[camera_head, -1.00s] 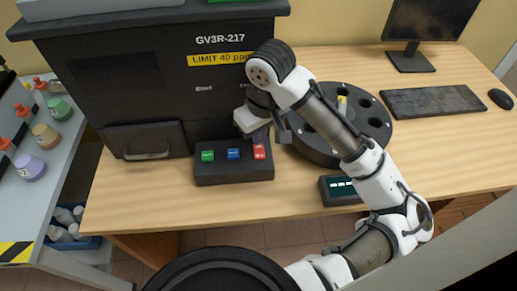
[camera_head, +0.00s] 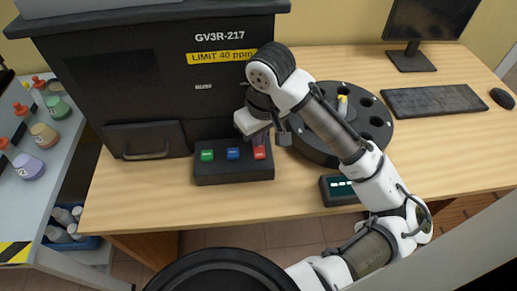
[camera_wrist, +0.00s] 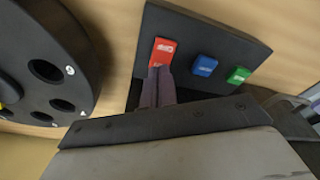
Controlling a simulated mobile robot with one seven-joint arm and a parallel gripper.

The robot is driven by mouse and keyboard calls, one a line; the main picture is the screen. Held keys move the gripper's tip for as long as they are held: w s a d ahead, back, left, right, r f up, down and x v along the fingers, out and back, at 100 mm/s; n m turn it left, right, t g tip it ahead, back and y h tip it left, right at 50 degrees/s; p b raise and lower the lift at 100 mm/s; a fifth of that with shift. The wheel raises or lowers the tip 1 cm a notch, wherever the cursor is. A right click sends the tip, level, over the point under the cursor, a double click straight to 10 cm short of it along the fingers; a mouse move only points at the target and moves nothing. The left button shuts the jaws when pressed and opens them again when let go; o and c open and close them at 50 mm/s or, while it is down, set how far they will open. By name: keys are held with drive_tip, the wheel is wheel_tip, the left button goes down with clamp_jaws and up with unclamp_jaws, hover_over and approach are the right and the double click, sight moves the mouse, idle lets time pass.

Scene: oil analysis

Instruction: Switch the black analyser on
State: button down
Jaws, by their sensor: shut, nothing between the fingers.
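The black analyser (camera_head: 120,85) stands on the wooden table, marked GV3R-217 with a yellow LIMIT 40 ppm label. At its front is a black button panel (camera_head: 232,174) with a green button (camera_head: 207,155), a blue button (camera_head: 233,153) and a red button (camera_head: 260,152). In the wrist view the red button (camera_wrist: 162,52), blue button (camera_wrist: 204,66) and green button (camera_wrist: 238,75) show. My gripper (camera_wrist: 160,70) is shut and empty, its fingertips at the red button's edge. I cannot tell whether they touch it.
A dark round carousel with holes (camera_head: 325,150) stands close to the right of my gripper. A small display box (camera_head: 340,190) sits at the table's front edge. A keyboard (camera_head: 435,100) and monitor are at the right. A side bench with bottles (camera_head: 30,165) is at the left.

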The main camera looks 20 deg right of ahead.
drive_tip(key=shift+f+b, duration=0.3)
drive_tip(key=shift+f, duration=0.15)
drive_tip(key=shift+r, duration=0.15)
wheel_tip(320, 180, up, 7)
drive_tip(key=p, duration=0.7)
idle(0.5)
